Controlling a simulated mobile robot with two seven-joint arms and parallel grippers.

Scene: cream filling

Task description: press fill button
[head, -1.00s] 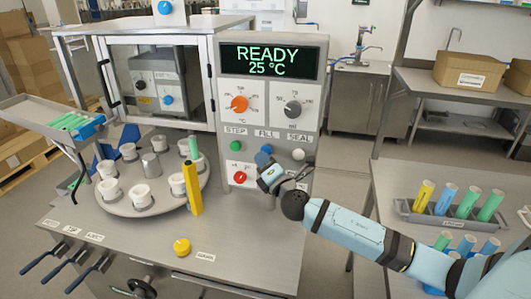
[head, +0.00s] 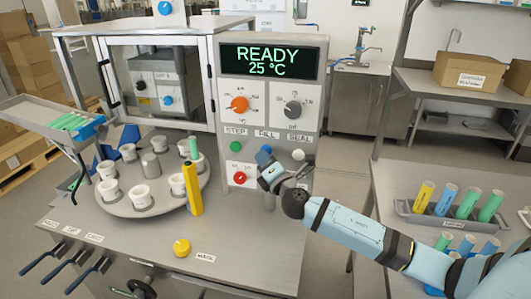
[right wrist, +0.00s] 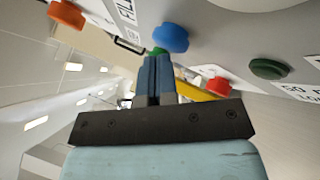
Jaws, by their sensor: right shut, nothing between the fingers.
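The blue button (head: 265,150) sits under the FILL label (head: 267,134) on the grey control panel, between a green button (head: 236,146) and a white button (head: 298,155). My right gripper (head: 262,162) is in front of the panel just below the blue button and partly covers it. In the right wrist view the blue button (right wrist: 171,38) lies right beyond the shut, empty fingertips (right wrist: 157,57). I cannot tell whether they touch it. The display (head: 266,61) reads READY, 25 °C. My left gripper is not in view.
A red knob (head: 239,177) is on the panel left of my gripper. A turntable (head: 150,208) with white cups stands further left, with a yellow post (head: 193,190) at its edge. A tube rack (head: 455,222) is at the right.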

